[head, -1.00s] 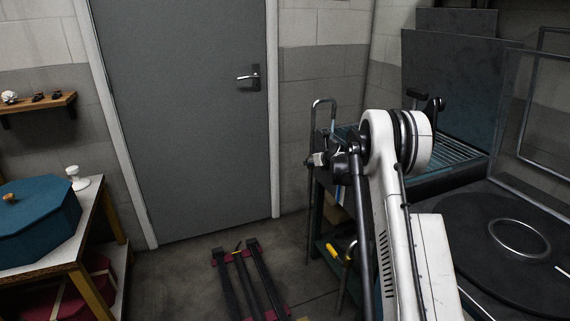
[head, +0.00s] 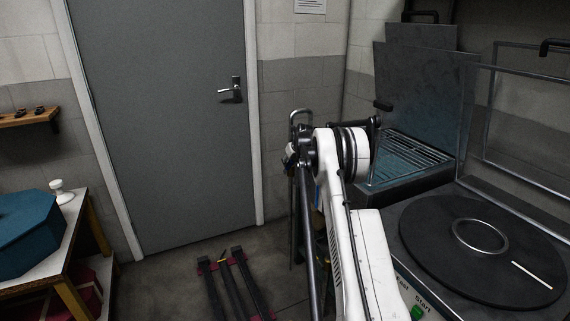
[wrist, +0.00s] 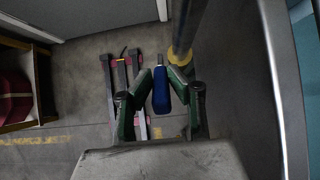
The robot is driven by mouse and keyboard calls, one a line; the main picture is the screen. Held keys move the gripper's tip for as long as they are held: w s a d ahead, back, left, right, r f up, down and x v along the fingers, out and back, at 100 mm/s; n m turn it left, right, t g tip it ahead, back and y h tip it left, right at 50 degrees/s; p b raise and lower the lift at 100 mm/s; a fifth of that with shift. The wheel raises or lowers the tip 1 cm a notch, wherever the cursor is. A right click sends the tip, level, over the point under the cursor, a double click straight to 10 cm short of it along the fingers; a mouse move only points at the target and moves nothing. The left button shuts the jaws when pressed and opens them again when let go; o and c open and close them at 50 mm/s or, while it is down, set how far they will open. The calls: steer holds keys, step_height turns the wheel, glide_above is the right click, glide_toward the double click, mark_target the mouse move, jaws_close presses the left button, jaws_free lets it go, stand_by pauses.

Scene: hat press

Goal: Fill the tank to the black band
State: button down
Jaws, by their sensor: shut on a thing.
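My gripper (wrist: 161,78) shows in the wrist view with its green fingers closed on a blue, handle-like thing (wrist: 161,99). Beside it, to the right, a dark upright pole with a yellowish collar (wrist: 180,56) runs past the fingers. In the head view a thin grey pipe with a hooked top (head: 300,116) stands behind my arm, near the door. My arm hides the gripper and the blue thing there. I cannot pick out a black band or a water level in either view.
A steel unit with a slatted teal basin (head: 409,157) stands at the right. In front of it are a round black plate (head: 432,255) with a metal ring (head: 480,235). A red-and-black pallet truck (head: 236,285) lies on the floor. A table (head: 77,235) stands at the left.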

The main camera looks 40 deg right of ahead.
steer(key=c, duration=1.6)
jaws_free()
steer(key=shift+c, duration=0.2)
steer(key=v, duration=1.2)
steer(key=shift+c, duration=0.5)
